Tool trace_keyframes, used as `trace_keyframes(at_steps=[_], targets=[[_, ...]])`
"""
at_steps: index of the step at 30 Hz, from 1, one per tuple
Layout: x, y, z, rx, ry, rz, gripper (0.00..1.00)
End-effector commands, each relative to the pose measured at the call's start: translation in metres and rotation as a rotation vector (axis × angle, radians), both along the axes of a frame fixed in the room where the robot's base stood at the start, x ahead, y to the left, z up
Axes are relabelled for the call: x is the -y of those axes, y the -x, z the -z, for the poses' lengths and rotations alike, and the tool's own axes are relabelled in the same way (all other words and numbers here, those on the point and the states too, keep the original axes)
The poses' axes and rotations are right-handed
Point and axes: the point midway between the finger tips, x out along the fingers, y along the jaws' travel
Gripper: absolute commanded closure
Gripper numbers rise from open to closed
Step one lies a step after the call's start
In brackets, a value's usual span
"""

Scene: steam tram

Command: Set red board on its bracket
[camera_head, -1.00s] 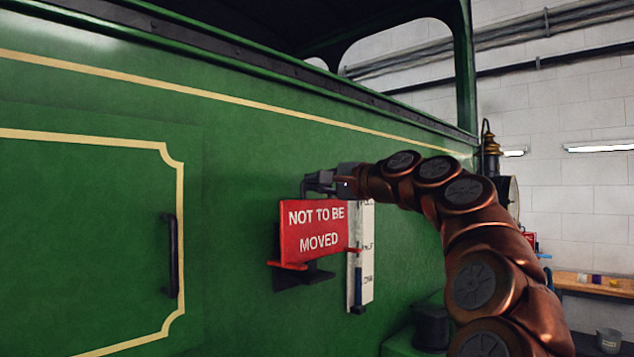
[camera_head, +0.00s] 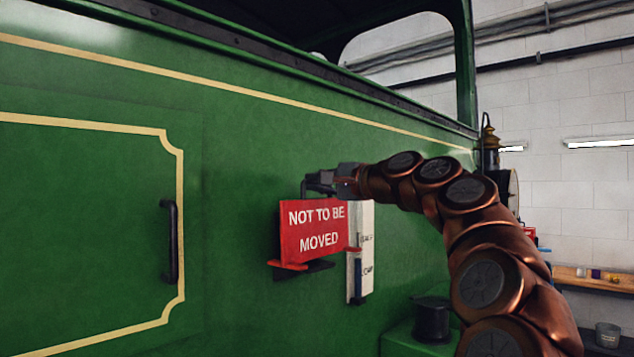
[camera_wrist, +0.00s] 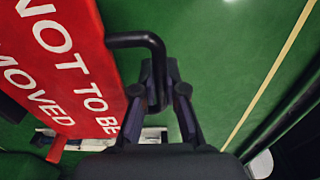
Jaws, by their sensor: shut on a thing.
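The red board (camera_head: 317,232), lettered "NOT TO BE MOVED", is upright in front of the green tram side, with red tabs low at its sides. In the wrist view the board (camera_wrist: 75,75) fills the left. My gripper (camera_head: 325,182) is above it, shut on its dark bent handle, and the fingers (camera_wrist: 160,85) close around the handle's end. I cannot tell whether the board touches the bracket.
A white gauge strip (camera_head: 361,275) is just right of the board, partly behind it. A dark door handle (camera_head: 172,242) is on the tram at left. A dark round fitting (camera_head: 431,319) stands low at right. A workbench (camera_head: 590,279) is far right.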

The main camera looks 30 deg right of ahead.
Motion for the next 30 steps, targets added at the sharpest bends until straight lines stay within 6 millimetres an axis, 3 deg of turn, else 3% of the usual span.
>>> trace_keyframes(at_steps=[11,12,20,30], targets=[[-0.0001,0.0002,0.0025,0.001,0.000,0.000,1.00],[-0.0001,0.0002,0.0025,0.001,0.000,0.000,0.88],[-0.0001,0.0000,0.0027,0.001,0.000,0.000,0.60],[0.0003,0.0014,0.0034,0.000,0.000,0.000,0.60]])
